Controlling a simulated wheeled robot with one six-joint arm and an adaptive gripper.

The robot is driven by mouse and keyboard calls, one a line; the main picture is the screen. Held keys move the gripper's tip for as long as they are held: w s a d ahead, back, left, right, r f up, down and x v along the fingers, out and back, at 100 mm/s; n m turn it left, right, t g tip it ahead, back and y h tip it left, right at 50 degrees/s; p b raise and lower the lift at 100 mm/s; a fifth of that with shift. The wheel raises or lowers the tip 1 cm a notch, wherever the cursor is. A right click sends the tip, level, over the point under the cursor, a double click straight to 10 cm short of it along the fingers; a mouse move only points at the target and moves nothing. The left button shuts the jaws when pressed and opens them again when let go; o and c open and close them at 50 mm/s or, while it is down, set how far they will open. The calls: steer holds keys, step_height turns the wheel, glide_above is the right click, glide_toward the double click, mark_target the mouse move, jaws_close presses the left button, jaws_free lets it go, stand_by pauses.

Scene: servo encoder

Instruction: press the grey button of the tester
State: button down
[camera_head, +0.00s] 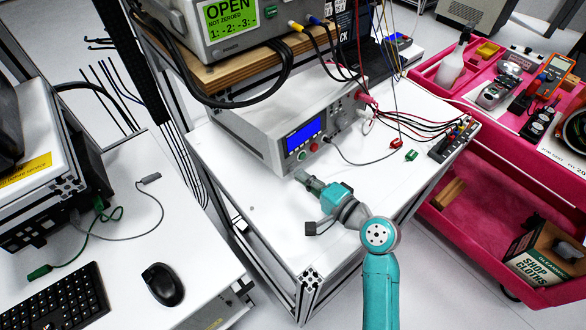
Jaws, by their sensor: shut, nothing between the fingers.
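The tester (245,127) is a light grey box with a lit blue screen, standing on the white bench top. A green button (302,155) and a red button (313,147) sit on its front, below the screen. A pale grey spot near them is too small to make out surely as the grey button. My gripper (299,175) is shut and empty. It is just in front of the tester's front panel, low and near its left end, and points at it. I cannot tell whether the fingertips touch the panel.
Red and green clips (396,144) with cables lie on the bench right of my gripper, near a black terminal strip (450,140). A wooden shelf (215,73) with another instrument overhangs the tester. A pink cart (470,190) stands at right, a desk with a mouse (162,284) at left.

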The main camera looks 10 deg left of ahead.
steer(key=shift+v, duration=3.75)
